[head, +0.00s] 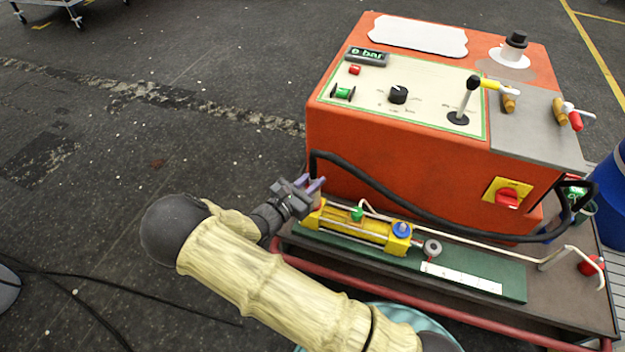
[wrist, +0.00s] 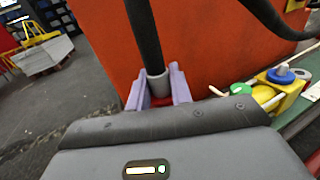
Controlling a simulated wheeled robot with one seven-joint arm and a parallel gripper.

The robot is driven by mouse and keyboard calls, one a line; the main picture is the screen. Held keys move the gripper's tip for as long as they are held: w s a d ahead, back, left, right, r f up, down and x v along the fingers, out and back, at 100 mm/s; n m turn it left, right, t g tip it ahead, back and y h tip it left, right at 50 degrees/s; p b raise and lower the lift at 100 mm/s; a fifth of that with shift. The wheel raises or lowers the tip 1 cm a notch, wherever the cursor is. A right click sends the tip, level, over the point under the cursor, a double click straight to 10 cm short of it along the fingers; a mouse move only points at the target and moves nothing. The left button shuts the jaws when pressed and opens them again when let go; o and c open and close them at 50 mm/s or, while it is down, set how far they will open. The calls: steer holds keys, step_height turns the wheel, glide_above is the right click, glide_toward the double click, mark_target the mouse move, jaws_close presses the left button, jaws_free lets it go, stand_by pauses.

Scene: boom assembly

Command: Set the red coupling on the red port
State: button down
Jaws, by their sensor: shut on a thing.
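My gripper (head: 312,186) is at the left end of the yellow cylinder (head: 345,230), beside the orange cabinet. In the wrist view its two lilac fingers (wrist: 159,90) are shut around the end of a black hose. The hose end has a grey collar (wrist: 157,82), with the red coupling (wrist: 161,102) low between the fingers. The black hose (head: 400,206) loops from the coupling to the cabinet's right side. I cannot make out the red port; the gripper hides the cylinder's left end. Whether the coupling touches a port cannot be told.
A green fitting (head: 357,214) and a blue cap (head: 402,229) sit on the cylinder, right of my gripper. A pale pipe (head: 470,238) runs along the bench. The orange cabinet (head: 400,150) stands close behind. Open floor lies to the left.

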steer(key=shift+f, duration=0.2)
steer(key=c, duration=1.5)
jaws_free()
steer(key=shift+c, duration=0.2)
steer(key=p+v, duration=0.2)
steer(key=v, duration=0.9)
steer(key=shift+p, duration=0.4)
